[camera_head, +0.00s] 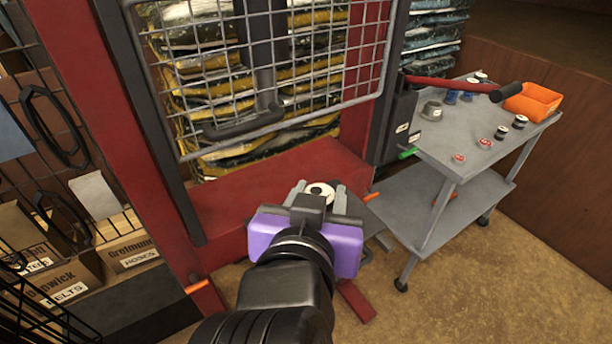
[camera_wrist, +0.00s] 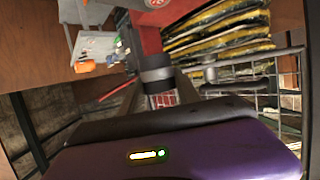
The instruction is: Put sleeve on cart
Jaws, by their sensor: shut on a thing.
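My gripper (camera_head: 322,192) is in front of the red lift frame, with its purple body below. It is shut on a small round sleeve (camera_head: 319,189), which shows a pale top with a dark centre. In the wrist view a dark grey cylinder (camera_wrist: 156,73), apparently this sleeve, sits between my fingertips. Its lower part is hidden in the head view. The grey two-shelf cart (camera_head: 455,145) stands to the right of my gripper and apart from it. The cart also shows at the upper left of the wrist view (camera_wrist: 97,46).
A wire mesh guard (camera_head: 270,75) and red lift base (camera_head: 270,190) stand ahead. Boxes (camera_head: 130,250) fill the left. Floor is clear at the lower right.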

